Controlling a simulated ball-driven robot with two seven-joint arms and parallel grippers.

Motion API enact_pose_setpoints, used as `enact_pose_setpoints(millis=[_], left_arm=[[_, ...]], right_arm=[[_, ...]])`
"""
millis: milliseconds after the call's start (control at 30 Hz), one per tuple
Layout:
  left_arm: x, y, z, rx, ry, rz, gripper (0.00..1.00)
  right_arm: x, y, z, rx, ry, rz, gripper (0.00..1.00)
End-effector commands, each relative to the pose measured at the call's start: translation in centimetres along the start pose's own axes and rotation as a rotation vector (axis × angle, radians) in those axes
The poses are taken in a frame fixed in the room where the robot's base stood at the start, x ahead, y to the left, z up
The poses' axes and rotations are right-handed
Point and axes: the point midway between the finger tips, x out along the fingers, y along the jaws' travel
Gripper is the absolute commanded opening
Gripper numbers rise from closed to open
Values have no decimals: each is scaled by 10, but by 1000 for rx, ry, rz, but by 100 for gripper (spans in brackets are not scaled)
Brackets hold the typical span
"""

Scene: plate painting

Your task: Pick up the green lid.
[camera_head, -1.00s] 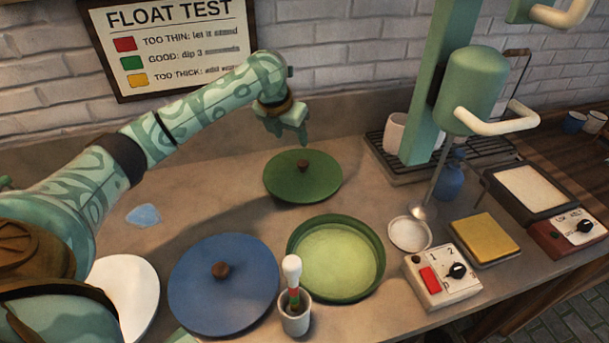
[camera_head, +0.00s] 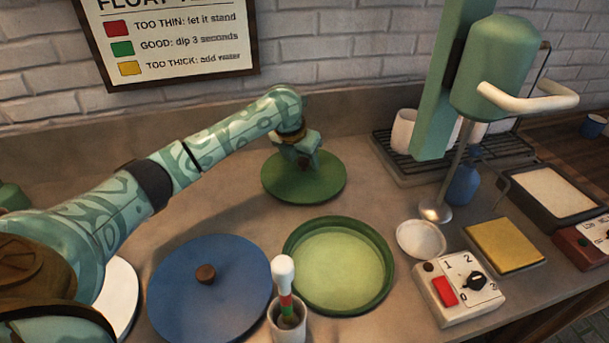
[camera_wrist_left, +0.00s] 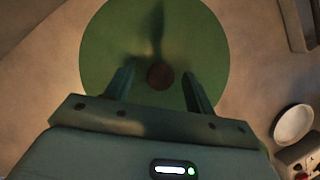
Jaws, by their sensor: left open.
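The green lid (camera_head: 304,184) lies flat on the counter behind the open basin of pale green liquid (camera_head: 337,265). My left gripper (camera_head: 303,160) is over the lid and hides its knob in the head view. In the left wrist view, the green lid (camera_wrist_left: 200,45) fills the upper middle and its round brown knob (camera_wrist_left: 160,76) shows between the two fingers of my left gripper (camera_wrist_left: 158,86). The fingers are open, one on each side of the knob. I cannot tell how high above the lid they are.
A blue lid (camera_head: 210,290) lies at the front left beside a white plate (camera_head: 118,295). A cup with a striped stick (camera_head: 285,290), a small white dish (camera_head: 421,238), a control box (camera_head: 458,290) and a yellow sponge-like block (camera_head: 503,246) stand near the front edge.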

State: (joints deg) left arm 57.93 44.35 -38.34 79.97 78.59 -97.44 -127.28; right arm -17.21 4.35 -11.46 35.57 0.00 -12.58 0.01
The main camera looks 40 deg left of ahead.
Motion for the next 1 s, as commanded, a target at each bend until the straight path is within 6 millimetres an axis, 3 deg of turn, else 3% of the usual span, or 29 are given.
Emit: enact_pose_setpoints(millis=[33,200,500,667,833,1000], left_arm=[[-1,0,0,0,-1,0,49],[-1,0,0,0,0,0,2],[-2,0,0,0,0,0,0],[-12,0,5,0,-3,0,0],[-39,-1,14,1,-5,-1,0],[-83,-8,3,3,-8,0,0]], right_arm=[[-1,1,0,-1,0,1,48],[-1,3,1,-3,-2,4,48],[-1,4,2,-4,-3,6,48],[-6,5,0,-4,2,7,48],[-19,6,-5,-3,15,11,48],[-45,9,-14,-3,38,19,48]])
